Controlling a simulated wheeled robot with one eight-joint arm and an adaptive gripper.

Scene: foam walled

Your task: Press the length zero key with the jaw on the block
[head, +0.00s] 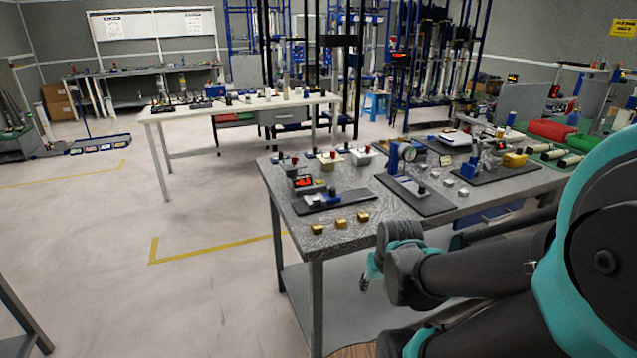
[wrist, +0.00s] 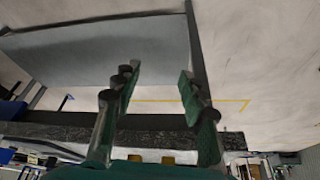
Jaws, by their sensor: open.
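A small dark device with a lit red display (head: 303,182) stands on the near left part of the grey bench (head: 350,238). In front of it, a blue and silver device (head: 325,199) lies on a dark mat. I cannot make out the length zero key, or whether a jaw rests on a block. My gripper (head: 370,272) is beside the bench's front edge, apart from these devices. In the wrist view my gripper (wrist: 160,85) has its two green fingers spread, with nothing between them.
Several brass blocks (head: 341,224) line the bench's front edge. A dial gauge stand (head: 408,154) is to the right on a dark mat, with a yellow item (head: 515,160) beyond. A white table (head: 240,107) stands behind.

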